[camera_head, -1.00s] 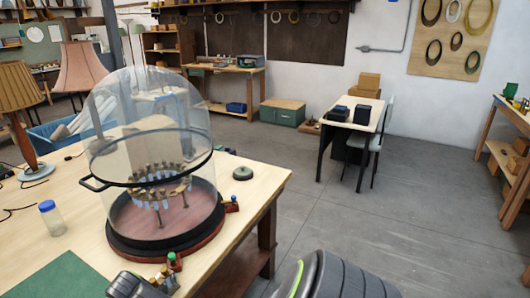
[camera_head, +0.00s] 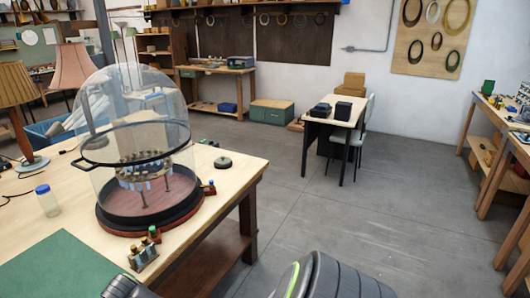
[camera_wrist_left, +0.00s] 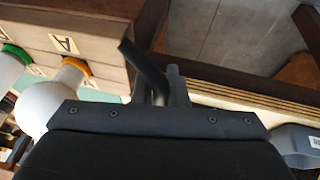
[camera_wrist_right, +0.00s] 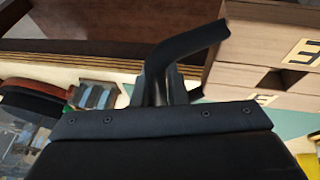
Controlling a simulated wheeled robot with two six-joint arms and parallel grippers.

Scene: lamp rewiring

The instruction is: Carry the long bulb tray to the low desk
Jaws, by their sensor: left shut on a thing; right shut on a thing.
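The long bulb tray is out of the head view. In the left wrist view its wooden end (camera_wrist_left: 105,46) carries a letter label, with pale bulbs (camera_wrist_left: 45,103) in green and orange collars beside it. In the right wrist view its other end (camera_wrist_right: 235,76) shows pale wood, a dark slot and letter labels. My left gripper (camera_wrist_left: 158,85) is shut on a black bar handle at one end. My right gripper (camera_wrist_right: 170,85) is shut on a similar handle at the other. A small desk (camera_head: 350,123) with black legs, likely the low desk, stands beyond open floor.
Black boxes (camera_head: 344,110) lie on that desk and a chair (camera_head: 362,125) stands at its right. The workbench (camera_head: 215,187) with a glass dome (camera_head: 140,110) is close on the left. Benches (camera_head: 500,120) line the right. Grey floor (camera_head: 310,210) between is clear.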

